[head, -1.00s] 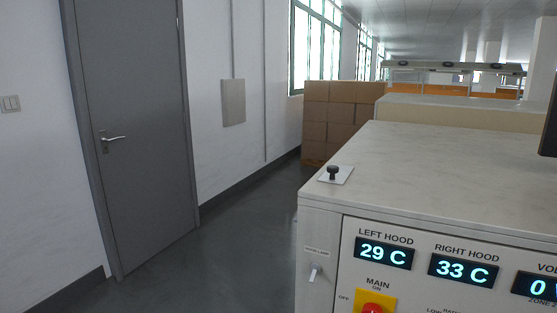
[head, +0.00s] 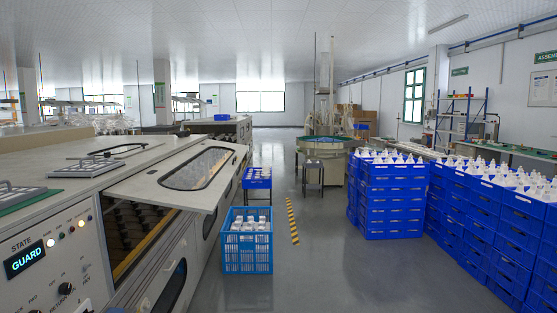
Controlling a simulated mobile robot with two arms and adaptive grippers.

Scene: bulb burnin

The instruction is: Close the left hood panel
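A pale hood panel (head: 172,181) with a long dark-framed window (head: 198,168) is on the burn-in machine at the left of the head view. It juts out past the machine's front edge, over an open bay (head: 128,228) with rows of dark sockets inside. I cannot tell whether this is the left or the right hood panel. A black handle (head: 120,149) shows on the machine top behind it. The state display (head: 25,259) on the control face reads GUARD. Neither of my grippers is in view.
A light blue crate (head: 247,254) of white bulbs stands on the floor beside the machine, with a darker blue crate (head: 257,178) on a stand behind it. Stacked blue crates (head: 392,205) fill the right side. The grey aisle (head: 330,262) between is clear, with a yellow-black floor strip (head: 292,220).

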